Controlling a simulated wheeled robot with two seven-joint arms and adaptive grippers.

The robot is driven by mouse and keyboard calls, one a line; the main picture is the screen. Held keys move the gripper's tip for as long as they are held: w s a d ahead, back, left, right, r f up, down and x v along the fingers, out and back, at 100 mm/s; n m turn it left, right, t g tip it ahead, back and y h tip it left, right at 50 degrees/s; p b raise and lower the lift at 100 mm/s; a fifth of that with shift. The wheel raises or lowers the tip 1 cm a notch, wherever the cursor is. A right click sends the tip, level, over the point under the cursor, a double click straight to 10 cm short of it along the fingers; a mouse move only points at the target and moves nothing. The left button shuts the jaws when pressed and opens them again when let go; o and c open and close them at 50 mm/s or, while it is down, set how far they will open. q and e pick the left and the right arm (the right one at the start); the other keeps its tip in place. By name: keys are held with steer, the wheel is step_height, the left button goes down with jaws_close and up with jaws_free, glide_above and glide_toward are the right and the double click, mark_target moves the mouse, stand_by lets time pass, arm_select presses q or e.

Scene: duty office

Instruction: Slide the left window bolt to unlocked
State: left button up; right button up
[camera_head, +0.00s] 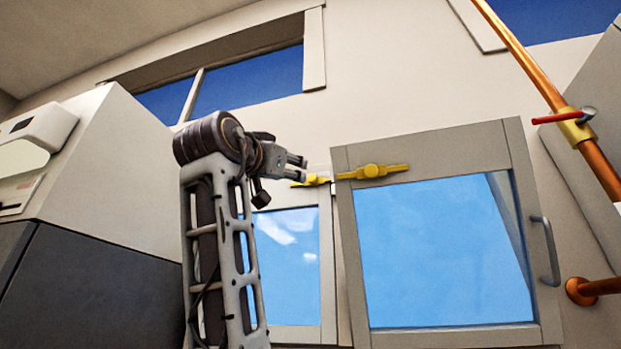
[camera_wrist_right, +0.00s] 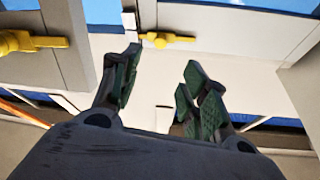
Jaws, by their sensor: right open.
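The left window bolt (camera_head: 313,181) is a yellow piece at the top of the left window frame (camera_head: 327,262), partly behind my right gripper's fingers. In the right wrist view the left bolt (camera_wrist_right: 165,39) shows just past the gap between the fingertips. My right gripper (camera_head: 298,168) is open and empty, its fingers pointing right beside this bolt; contact cannot be told. In the right wrist view its fingers (camera_wrist_right: 162,62) are spread apart. A second yellow bolt (camera_head: 371,171) lies along the top of the right window frame (camera_head: 430,150). My left gripper is out of view.
The right window has a grey handle (camera_head: 547,250) on its right side. A copper pipe (camera_head: 530,62) with a red-handled valve (camera_head: 572,115) runs at the right. A large grey cabinet (camera_head: 100,170) stands at the left, near my arm.

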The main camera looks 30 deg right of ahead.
steer(key=shift+a, duration=0.1)
steer(key=p, duration=0.5)
glide_toward(312, 177)
steer(key=x, duration=0.8)
jaws_close()
stand_by(0.3)
